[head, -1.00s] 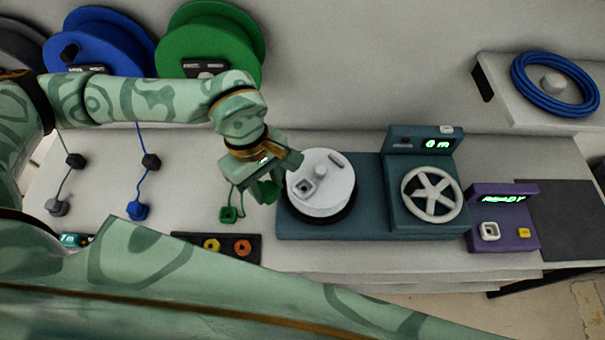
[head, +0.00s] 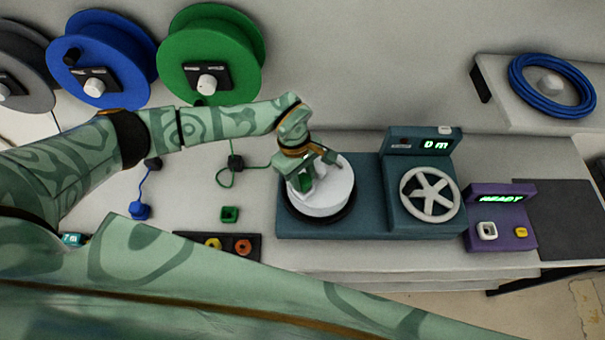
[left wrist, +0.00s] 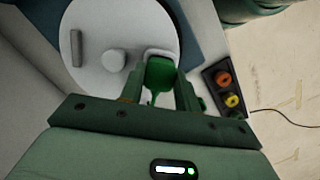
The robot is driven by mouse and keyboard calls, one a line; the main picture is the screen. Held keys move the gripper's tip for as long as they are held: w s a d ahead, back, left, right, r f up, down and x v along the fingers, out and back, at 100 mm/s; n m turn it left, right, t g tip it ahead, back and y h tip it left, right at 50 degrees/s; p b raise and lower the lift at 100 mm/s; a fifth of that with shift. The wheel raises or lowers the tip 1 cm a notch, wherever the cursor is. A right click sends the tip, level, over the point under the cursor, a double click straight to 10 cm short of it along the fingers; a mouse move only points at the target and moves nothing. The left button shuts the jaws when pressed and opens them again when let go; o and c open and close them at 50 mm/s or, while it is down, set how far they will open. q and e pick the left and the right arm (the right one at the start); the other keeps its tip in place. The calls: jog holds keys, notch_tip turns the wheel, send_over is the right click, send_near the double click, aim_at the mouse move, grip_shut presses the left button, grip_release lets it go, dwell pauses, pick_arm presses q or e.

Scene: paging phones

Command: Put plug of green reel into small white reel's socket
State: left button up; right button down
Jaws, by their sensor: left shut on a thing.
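The small white reel (head: 330,196) sits on a dark teal machine with a handwheel; it also shows in the left wrist view (left wrist: 95,25). My left gripper (head: 306,186) is over the left part of this reel, shut on the green plug (left wrist: 158,75). In the left wrist view the plug's front end is at the white square socket (left wrist: 150,52). The plug covers most of that socket, so I cannot tell how deep it sits. The green reel (head: 235,75) hangs on the back wall. Its green cord runs through a dark guide (head: 235,162) towards the gripper. My right gripper is not in view.
A green holder (head: 230,214) stands empty on the bench. A blue plug (head: 140,210) stands left of it. A dark button panel (head: 245,255) lies in front. The teal machine's handwheel (head: 430,194) and a purple box (head: 505,232) are to the right.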

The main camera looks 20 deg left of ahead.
pick_arm(q)
jog(key=shift+f+b, duration=0.3)
jog(key=o, duration=0.8)
jog(key=v, duration=1.2)
jog(key=shift+r, duration=0.3)
